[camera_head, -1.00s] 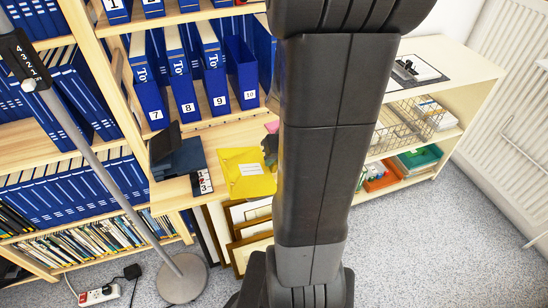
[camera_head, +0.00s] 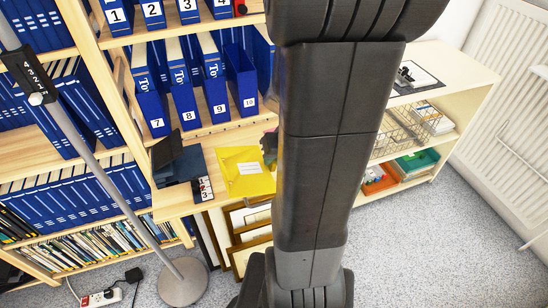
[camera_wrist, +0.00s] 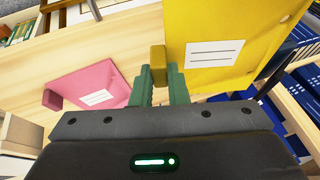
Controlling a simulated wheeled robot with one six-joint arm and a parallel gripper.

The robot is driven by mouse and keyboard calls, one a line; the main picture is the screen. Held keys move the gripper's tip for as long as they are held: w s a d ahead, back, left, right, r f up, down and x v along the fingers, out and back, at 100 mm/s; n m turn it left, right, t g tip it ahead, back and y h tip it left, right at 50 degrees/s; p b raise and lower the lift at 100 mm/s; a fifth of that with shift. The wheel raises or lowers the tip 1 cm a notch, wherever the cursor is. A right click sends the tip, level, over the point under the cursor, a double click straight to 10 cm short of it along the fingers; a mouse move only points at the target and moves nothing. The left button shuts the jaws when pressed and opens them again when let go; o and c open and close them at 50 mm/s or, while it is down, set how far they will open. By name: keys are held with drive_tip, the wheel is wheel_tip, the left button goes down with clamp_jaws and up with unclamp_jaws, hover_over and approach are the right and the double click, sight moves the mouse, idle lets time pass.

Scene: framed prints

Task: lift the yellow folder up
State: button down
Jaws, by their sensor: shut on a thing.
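The yellow folder (camera_head: 238,180) with a white label shows left of my arm in the head view, in front of the wooden shelf. In the wrist view the yellow folder (camera_wrist: 200,25) fills the upper right. My gripper (camera_wrist: 160,78) has green fingers shut on the small yellow tab at the folder's edge. The head view hides most of my gripper behind my arm. Whether the folder's lower edge touches the shelf is hard to tell.
A pink folder (camera_wrist: 85,85) lies on the wooden surface left of my fingers. Blue binders (camera_head: 215,95) fill the shelf behind. A lamp pole (camera_head: 105,190) stands at left. Framed prints (camera_head: 250,215) lean below.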

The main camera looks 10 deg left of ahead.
drive_tip(key=shift+r+p, duration=0.8)
drive_tip(key=shift+r, duration=0.4)
